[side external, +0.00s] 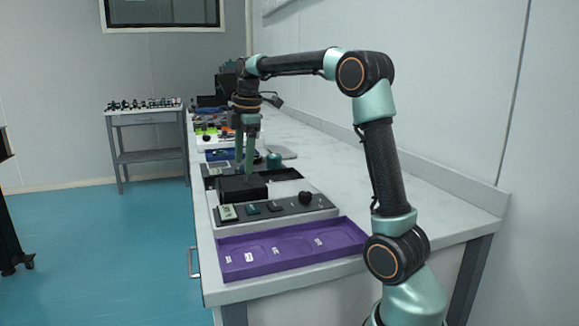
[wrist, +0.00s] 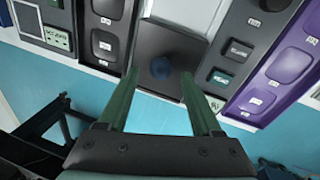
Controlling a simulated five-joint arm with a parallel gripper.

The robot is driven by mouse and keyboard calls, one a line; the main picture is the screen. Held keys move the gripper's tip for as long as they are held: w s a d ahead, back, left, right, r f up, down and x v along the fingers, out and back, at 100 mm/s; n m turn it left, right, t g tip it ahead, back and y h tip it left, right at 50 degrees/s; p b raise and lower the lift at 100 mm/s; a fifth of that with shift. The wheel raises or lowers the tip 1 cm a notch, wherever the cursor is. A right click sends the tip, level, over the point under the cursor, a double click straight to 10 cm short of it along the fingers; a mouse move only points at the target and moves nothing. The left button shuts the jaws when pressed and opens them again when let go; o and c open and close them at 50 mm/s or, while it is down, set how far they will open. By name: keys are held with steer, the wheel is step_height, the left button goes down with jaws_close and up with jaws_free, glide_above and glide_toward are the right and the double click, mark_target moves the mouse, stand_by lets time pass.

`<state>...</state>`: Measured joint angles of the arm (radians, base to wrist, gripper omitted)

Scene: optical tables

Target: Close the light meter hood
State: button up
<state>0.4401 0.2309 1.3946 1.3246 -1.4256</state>
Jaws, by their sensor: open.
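A black box (side external: 243,188), which seems to be the light meter, stands near the table's front edge behind a grey panel in the side external view. My gripper (side external: 246,175) points down just above the box, open and empty.
The grey panel (side external: 285,208) carries a black knob (side external: 306,197) and small labelled pads. A purple tray (side external: 295,250) lies in front of it. Black trays and small parts line the bench behind. The white bench top (side external: 345,170) to the right is mostly clear.

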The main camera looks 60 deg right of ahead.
mark_target(249, 185)
step_height(249, 185, up, 11)
steer(key=s+a, duration=0.1)
steer(key=shift+s+f, duration=0.2)
steer(key=shift+s, duration=0.2)
